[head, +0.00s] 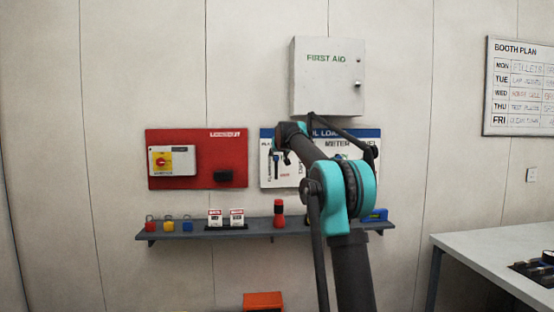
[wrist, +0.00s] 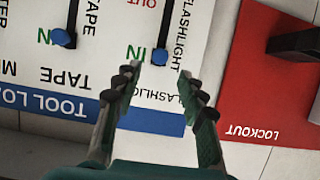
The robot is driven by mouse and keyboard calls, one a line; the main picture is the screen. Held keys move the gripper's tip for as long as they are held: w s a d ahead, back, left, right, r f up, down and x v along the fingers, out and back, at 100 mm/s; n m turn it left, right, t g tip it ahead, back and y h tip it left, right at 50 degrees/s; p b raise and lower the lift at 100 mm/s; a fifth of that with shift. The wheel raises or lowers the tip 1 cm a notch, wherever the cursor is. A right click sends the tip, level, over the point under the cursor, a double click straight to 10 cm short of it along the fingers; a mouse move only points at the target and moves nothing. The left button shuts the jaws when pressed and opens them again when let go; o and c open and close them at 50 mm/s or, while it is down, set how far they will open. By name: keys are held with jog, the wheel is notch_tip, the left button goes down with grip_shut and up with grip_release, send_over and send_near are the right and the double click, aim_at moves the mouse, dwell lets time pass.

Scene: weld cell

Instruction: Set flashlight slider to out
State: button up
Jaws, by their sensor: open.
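The tool loan board (head: 266,176), white with a blue top band, hangs on the wall, partly hidden by my arm in the head view. In the wrist view it appears upside down. The flashlight slider's blue knob (wrist: 160,57) sits at the IN label, at one end of a dark slot that runs up the picture toward the OUT label (wrist: 142,3). My gripper (wrist: 158,78) is open and empty. Its two fingertips point at the board on either side of the knob's line, with the knob just beyond them. I cannot tell the gap to the board.
A second slider, tape (wrist: 63,37), stands at IN beside it. The red lockout board (head: 210,180) hangs to the left. A first aid box (head: 327,75) is above. A grey shelf (head: 180,236) with padlocks, tags and a red flashlight (head: 278,213) runs below.

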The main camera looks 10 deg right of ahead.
aim_at(277, 158)
jog(key=shift+x, duration=3.3)
jog(key=shift+c, duration=0.3)
grip_shut()
